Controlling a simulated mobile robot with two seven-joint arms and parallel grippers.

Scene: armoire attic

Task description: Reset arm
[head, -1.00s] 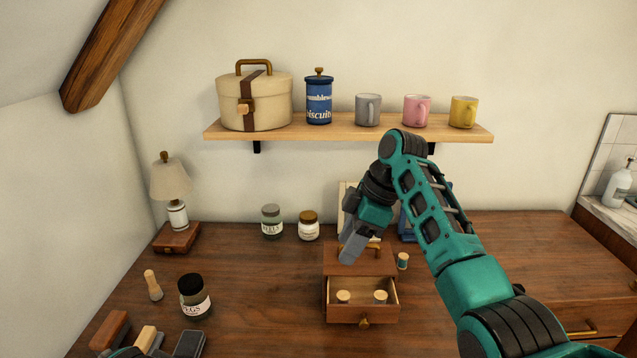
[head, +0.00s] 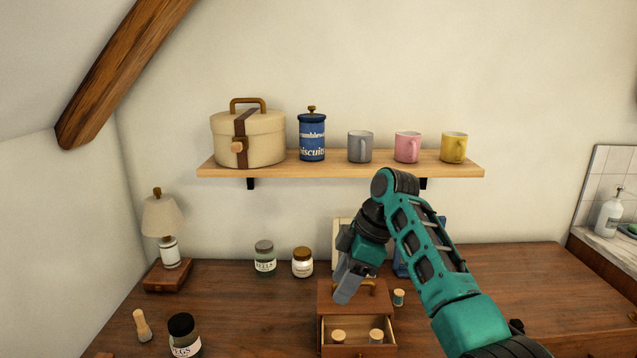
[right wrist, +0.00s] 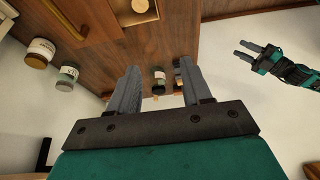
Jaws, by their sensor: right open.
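My right arm reaches in from the right in the head view. Its open gripper (head: 350,285) points down, just in front of and above the small wooden drawer box (head: 340,298), holding nothing. In the right wrist view its two fingers (right wrist: 157,90) are apart with nothing between them. My left gripper (right wrist: 250,49) shows at the upper right of the right wrist view, with its fingers apart and empty. It is out of the head view.
The box's open drawer (head: 358,350) holds two spools. Another spool (head: 398,297) stands beside the box. Jars (head: 264,258) and a lamp (head: 163,218) stand left. A wall shelf (head: 340,168) carries a case, a tin and mugs above my right arm.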

